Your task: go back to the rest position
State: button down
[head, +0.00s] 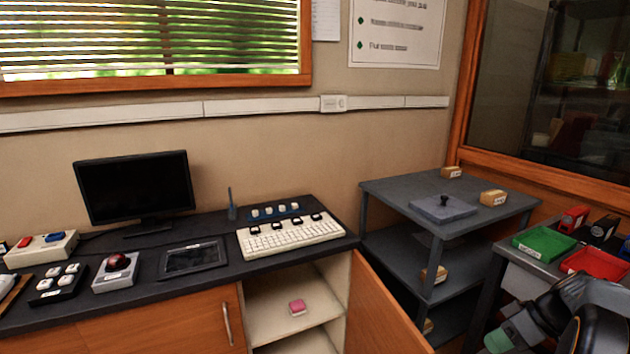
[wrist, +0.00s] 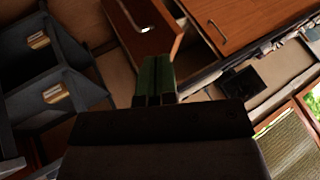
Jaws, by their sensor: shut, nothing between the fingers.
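My gripper (head: 499,338) is at the lower right of the head view, low beside the right-hand table, with its green fingertip part showing. In the wrist view my gripper (wrist: 156,66) has its two green fingers together with nothing between them. It is apart from the furniture there. The wrist view is strongly tilted. An open wooden cabinet door (head: 381,310) stands to the left of my gripper in the head view.
A grey shelf unit (head: 385,190) with wooden blocks stands behind my gripper. A right-hand table holds a green tray (head: 543,243) and a red tray (head: 595,264). The desk (head: 210,262) carries a monitor (head: 134,187) and a keyboard (head: 290,236). A pink block (head: 297,307) sits in the open cabinet.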

jog(key=s+a+r+m+h+p, duration=0.2)
jog(key=s+a+r+h+p, duration=0.1)
jog(key=a+r+p, duration=0.6)
jog(key=s+a+r+m+t+h+p, duration=0.1)
jog(key=s+a+r+m+h+p, duration=0.2)
jog(key=a+r+p, duration=0.5)
jog(key=s+a+r+h, duration=0.1)
jog(key=a, duration=0.3)
jog(key=shift+s+r+m+t+p, duration=0.15)
jog(key=shift+r+m+t+p, duration=0.15)
jog(key=shift+p, duration=0.1)
jog(key=shift+a, duration=0.1)
